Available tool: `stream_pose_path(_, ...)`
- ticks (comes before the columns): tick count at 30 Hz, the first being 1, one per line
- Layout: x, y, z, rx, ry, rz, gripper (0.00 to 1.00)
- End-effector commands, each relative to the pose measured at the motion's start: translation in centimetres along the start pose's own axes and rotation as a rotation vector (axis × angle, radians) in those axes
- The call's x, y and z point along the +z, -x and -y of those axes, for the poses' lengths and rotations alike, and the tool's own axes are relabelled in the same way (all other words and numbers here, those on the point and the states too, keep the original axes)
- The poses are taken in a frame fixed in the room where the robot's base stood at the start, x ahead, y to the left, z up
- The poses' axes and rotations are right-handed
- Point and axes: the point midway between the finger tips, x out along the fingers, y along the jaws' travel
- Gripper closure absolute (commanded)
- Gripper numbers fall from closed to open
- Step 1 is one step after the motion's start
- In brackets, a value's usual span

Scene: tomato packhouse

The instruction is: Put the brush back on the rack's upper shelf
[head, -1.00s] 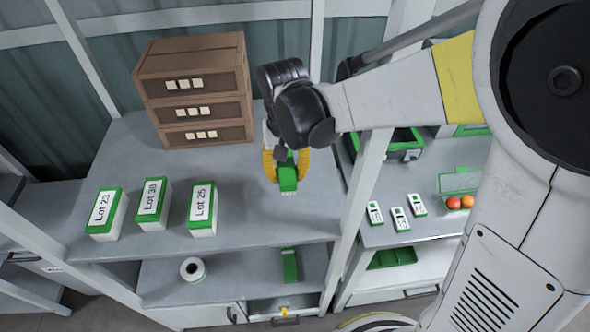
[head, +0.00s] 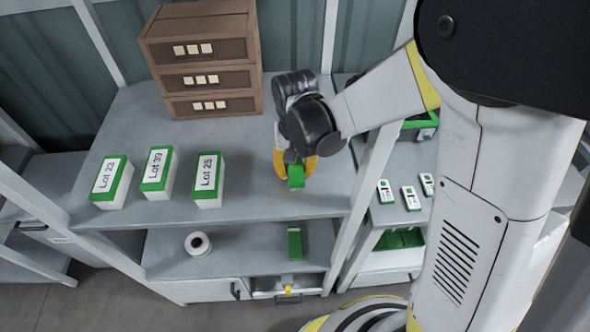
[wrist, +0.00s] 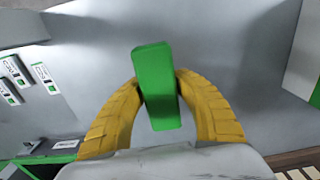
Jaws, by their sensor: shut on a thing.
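The brush appears to be the green block (head: 296,176) held in my gripper (head: 295,165); its bristles are not clearly visible. In the wrist view, the yellow fingers of my gripper (wrist: 160,98) press on both sides of the brush (wrist: 155,75). The brush is over the right part of the rack's upper shelf (head: 240,180). I cannot tell whether it touches the shelf. My wrist hides part of the brush in the head view.
White-green boxes labelled Lot 23 (head: 110,182), Lot 39 (head: 158,172) and Lot 25 (head: 208,180) stand on the left. Wooden crates (head: 205,62) are stacked behind. A rack post (head: 368,180) stands close right. A white roll (head: 198,244) and green item (head: 295,244) are below.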

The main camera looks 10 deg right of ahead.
Motion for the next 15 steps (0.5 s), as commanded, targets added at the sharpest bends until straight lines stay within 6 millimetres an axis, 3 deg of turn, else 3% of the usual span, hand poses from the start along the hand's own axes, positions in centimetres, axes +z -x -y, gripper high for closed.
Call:
stream_pose_path(1, -0.01, -0.12, 0.00, 0.000, 0.000, 0.000, 0.60)
stream_pose_path(3, -0.01, -0.06, 0.01, 0.000, 0.000, 0.000, 0.45)
stream_pose_path(15, -0.01, 0.87, 0.00, 0.000, 0.000, 0.000, 0.45)
